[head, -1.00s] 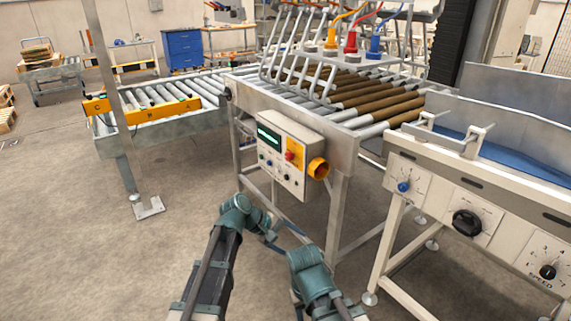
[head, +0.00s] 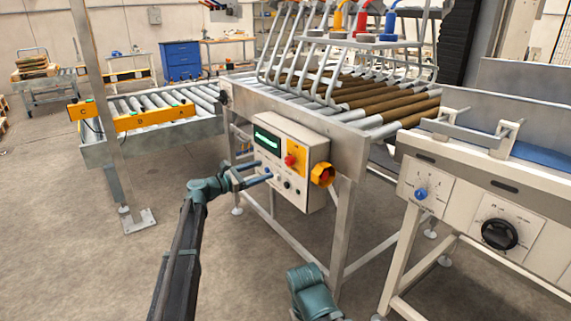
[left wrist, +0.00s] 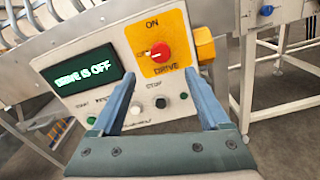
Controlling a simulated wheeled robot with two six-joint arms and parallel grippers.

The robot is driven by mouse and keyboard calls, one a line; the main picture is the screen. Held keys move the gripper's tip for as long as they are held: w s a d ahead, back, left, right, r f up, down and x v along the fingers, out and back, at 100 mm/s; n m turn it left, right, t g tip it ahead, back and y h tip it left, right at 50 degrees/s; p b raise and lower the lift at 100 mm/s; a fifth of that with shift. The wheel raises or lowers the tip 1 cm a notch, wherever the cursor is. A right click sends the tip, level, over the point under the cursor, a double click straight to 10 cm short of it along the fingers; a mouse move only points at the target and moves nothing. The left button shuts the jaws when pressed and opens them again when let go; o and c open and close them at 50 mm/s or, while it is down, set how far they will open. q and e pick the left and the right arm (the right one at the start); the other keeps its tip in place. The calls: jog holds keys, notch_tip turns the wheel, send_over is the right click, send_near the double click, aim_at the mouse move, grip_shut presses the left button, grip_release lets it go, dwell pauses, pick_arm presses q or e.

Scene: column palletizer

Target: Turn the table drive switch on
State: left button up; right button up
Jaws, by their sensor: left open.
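The control box (head: 300,140) hangs on the side of the roller table. Its red drive switch (head: 290,160) sits on a yellow plate (left wrist: 145,38) marked ON above and DRIVE below. The red knob also shows in the left wrist view (left wrist: 160,52). The display (left wrist: 82,78) reads "DRIVE IS OFF". My left gripper (head: 262,170) is open and empty in front of the box, left of and a little below the switch. In the left wrist view its two fingers (left wrist: 165,95) stand apart, with the knob beyond and between them. Part of my right arm shows low down; its fingertips are not seen.
Start, reset and stop buttons (left wrist: 160,102) sit below the switch. A larger yellow-and-red part (head: 323,174) juts from the box's right side. The roller table (head: 350,150) stands behind, and a cream machine with dials (head: 460,205) stands at right. The floor in front is clear.

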aim_at(287, 162)
pick_arm(q)
jog(key=x, duration=1)
jog(key=shift+w+d, duration=0.2)
jog(key=shift+d, duration=0.15)
grip_shut()
